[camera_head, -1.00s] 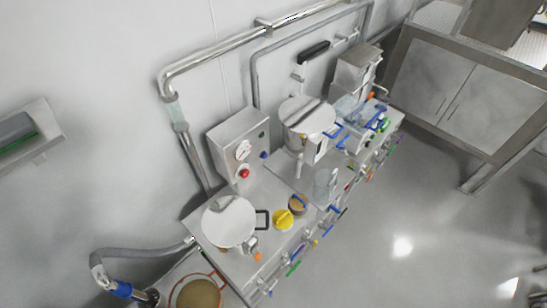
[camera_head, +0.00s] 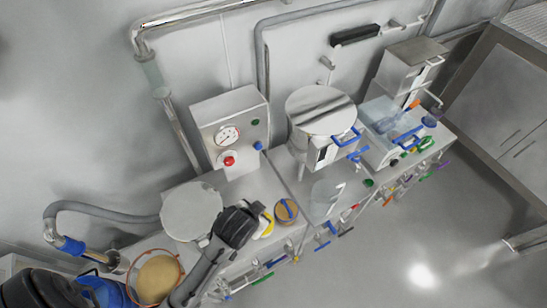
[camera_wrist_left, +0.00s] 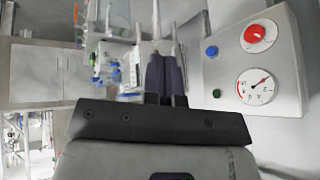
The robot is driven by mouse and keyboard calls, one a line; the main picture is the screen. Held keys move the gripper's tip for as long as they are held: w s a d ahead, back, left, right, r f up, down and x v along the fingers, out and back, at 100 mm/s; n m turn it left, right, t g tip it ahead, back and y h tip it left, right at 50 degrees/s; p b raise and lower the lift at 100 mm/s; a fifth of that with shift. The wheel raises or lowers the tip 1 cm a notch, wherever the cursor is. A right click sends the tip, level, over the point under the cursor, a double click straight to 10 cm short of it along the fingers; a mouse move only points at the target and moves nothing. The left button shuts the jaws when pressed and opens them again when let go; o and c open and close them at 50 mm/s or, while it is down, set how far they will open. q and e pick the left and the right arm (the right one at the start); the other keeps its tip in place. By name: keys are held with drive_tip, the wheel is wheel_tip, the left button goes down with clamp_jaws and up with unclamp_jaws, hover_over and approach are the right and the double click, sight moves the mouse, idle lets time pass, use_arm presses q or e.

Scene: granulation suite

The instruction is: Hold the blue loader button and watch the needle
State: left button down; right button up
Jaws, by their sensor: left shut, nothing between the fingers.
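The blue loader button (camera_head: 258,146) sits at the lower right of the steel control box (camera_head: 232,108). My right gripper is out of view.
A round steel lid (camera_head: 191,210) and a yellow item (camera_head: 266,226) lie close to my left gripper. A brown-topped jar (camera_head: 286,211) and a steel vessel (camera_head: 320,110) stand to the right. Several coloured handles line the bench front. Open floor lies at the lower right.

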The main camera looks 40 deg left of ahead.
sight(259, 148)
use_arm(q)
drive_tip(key=w+a+f+m+y+b, duration=0.2)
drive_tip(key=w+f+m+y+b, duration=0.3)
drive_tip(key=w+m, duration=0.4)
drive_tip(key=w+a+f+m+t+y+b, duration=0.1)
drive_tip(key=w+f+m+y+b, duration=0.4)
drive_tip(key=m, duration=0.8)
drive_tip(key=w+a+f+y, duration=0.1)
drive_tip(key=w+f+y, duration=0.1)
drive_tip(key=w+y, duration=0.2)
drive_tip(key=shift+w+a+y, duration=0.2)
drive_tip(key=shift+a+y, duration=0.2)
drive_tip(key=shift+y, duration=0.1)
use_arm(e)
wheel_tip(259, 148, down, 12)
use_arm(q)
drive_tip(key=shift+a, duration=0.1)
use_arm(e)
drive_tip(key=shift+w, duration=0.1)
